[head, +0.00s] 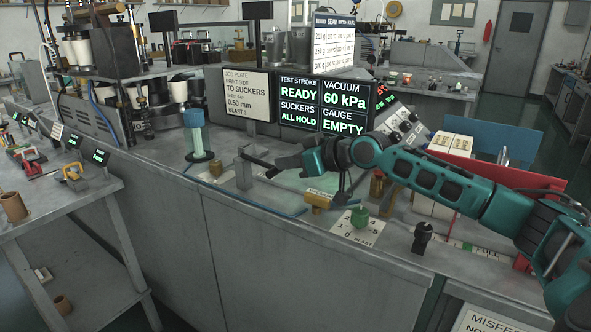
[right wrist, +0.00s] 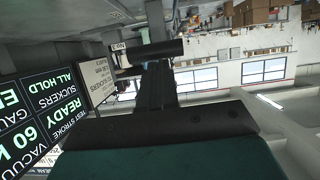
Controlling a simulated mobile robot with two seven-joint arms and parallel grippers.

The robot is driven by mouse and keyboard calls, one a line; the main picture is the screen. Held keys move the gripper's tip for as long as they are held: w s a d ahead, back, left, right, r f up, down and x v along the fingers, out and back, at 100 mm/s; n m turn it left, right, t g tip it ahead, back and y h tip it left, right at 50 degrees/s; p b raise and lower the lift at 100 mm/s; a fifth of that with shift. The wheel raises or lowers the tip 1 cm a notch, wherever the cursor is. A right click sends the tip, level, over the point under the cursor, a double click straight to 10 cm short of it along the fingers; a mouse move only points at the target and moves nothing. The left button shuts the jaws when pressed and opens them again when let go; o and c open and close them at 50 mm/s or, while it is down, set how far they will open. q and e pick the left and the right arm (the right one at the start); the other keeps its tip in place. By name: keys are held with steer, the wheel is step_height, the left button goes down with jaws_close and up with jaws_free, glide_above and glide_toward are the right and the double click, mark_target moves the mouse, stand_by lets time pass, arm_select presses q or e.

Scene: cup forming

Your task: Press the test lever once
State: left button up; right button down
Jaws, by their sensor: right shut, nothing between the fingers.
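The test lever looks to be the dark bar (head: 258,159) on a grey upright block (head: 243,170) at the middle of the bench. My right gripper (head: 275,170) comes in from the right, shut and empty, with its tips close to the bar's end. I cannot tell whether they touch. In the right wrist view, the shut dark fingers (right wrist: 158,88) point at a dark crosswise bar (right wrist: 150,52), which seems to be the lever handle. The display (head: 322,103) reads TEST STROKE READY, VACUUM 60 kPa, SUCKERS ALL HOLD, GAUGE EMPTY. My left gripper is out of view.
A clear blue-green cylinder (head: 196,135) stands left of the lever block. A brass fitting (head: 318,198), a green knob (head: 359,216) on a dial plate and a black knob (head: 422,237) lie along the front edge. A red panel (head: 500,172) stands behind my right arm.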

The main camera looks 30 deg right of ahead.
steer(key=f, duration=0.3)
steer(key=shift+s+f+b, duration=0.3)
steer(key=shift+f+b, duration=0.05)
steer(key=shift+b, duration=0.05)
steer(key=shift+w+f, duration=0.25)
steer(key=shift+f, duration=0.15)
steer(key=shift+w+d+f, duration=0.1)
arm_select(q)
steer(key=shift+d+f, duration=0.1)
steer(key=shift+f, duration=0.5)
arm_select(e)
steer(key=shift+r, duration=0.35)
arm_select(q)
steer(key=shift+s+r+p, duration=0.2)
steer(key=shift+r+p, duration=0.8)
steer(key=shift+p, duration=0.15)
arm_select(e)
step_height(320, 180, up, 19)
steer(key=shift+r, duration=0.15)
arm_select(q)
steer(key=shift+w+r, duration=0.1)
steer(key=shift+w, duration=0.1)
